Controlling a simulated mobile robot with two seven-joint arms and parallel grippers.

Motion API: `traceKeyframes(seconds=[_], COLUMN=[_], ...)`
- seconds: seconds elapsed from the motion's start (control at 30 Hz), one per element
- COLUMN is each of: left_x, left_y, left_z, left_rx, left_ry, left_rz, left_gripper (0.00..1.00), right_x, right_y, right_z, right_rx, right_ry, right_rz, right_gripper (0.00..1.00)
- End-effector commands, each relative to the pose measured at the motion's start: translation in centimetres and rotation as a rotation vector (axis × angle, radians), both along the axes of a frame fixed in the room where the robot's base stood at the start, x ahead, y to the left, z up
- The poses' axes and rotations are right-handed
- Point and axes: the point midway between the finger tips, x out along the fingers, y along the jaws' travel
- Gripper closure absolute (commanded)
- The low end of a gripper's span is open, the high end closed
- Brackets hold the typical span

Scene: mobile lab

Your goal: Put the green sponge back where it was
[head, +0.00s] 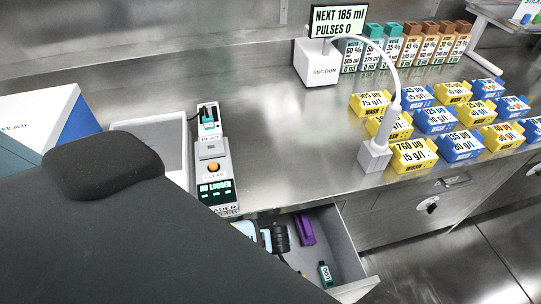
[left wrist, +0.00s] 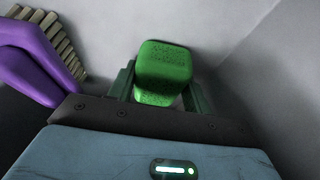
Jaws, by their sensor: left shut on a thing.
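The green sponge (left wrist: 165,65) is between the two fingers of my left gripper (left wrist: 160,84) in the left wrist view, and the gripper is shut on it. Grey walls that look like the inside of the open drawer (head: 345,240) surround it. In the head view my dark left arm covers the lower left, and the sponge and fingertips are hidden. Part of my light-blue wrist shows at the drawer's left side. My right gripper is not in view.
A purple brush (left wrist: 40,55) with tan bristles lies left of the sponge; a purple thing (head: 305,229) shows in the drawer. A small teal labelled device (head: 325,274) lies near the drawer front. Above stand a reader (head: 217,190), a suction stand (head: 374,157) and several labelled blocks.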

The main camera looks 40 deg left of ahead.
Motion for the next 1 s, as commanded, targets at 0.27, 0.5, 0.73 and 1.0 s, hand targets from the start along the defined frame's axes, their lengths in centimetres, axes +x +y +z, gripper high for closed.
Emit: traceKeyframes(seconds=[0.27, 0.5, 0.73, 1.0], left_x=[0.0, 0.0, -0.2, -1.3], left_y=[0.0, 0.0, -0.5, -2.1], left_z=[-0.2, -0.1, 1.8, 7.0], left_rx=[0.0, 0.0, -0.001, -0.002], left_ry=[0.0, 0.0, -0.004, -0.011], left_rz=[0.0, 0.0, -0.001, 0.0], left_gripper=[0.29, 0.29, 0.29, 0.29], right_x=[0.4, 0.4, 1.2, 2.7], right_y=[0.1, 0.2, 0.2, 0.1], right_z=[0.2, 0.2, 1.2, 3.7], right_rx=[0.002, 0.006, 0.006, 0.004], right_ry=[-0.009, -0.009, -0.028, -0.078], right_rz=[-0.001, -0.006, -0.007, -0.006], right_gripper=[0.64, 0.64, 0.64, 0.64])
